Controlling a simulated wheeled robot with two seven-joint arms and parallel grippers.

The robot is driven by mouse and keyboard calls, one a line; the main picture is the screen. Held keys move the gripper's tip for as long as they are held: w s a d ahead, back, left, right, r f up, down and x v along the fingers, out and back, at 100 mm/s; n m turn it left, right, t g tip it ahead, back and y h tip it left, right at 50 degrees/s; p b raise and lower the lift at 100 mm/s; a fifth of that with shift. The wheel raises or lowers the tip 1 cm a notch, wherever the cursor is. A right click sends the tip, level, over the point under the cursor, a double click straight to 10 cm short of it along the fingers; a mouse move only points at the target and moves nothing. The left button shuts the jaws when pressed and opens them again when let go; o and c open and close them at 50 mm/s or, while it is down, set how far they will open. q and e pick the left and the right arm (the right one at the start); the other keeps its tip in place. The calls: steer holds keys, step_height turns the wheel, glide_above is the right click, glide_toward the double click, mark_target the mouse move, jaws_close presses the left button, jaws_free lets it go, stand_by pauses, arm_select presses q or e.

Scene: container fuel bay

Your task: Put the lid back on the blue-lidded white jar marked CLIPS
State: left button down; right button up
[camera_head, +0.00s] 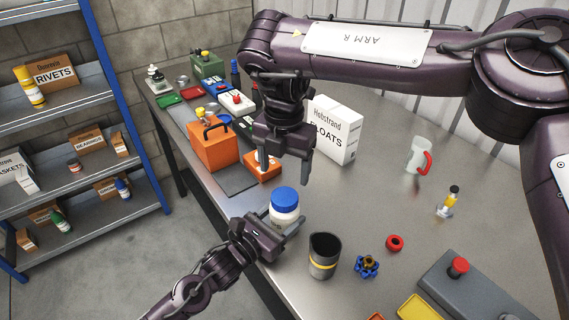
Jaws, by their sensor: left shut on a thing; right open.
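A white jar (285,216) stands near the left edge of the grey table, with a blue lid (284,196) on its top. I cannot tell whether the lid is screwed tight, and I cannot read any marking on the jar. My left gripper (282,229) comes in low from the left and is shut on the jar's body, hiding its lower part. My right gripper (284,170) points down above and behind the jar. Its fingers are apart, empty, and clear of the blue lid.
A dark cup with a yellow band (324,264), a blue valve part (367,265) and a red ring (395,243) stand right of the jar. An orange toolbox (212,149) and white FLOATS box (335,131) are behind. The table's right middle (360,205) is free.

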mark_target(285, 196)
steer(key=n, duration=0.3)
steer(key=shift+r, duration=0.15)
steer(key=shift+f, duration=4)
steer(key=c, duration=1)
steer(key=o, duration=1.1)
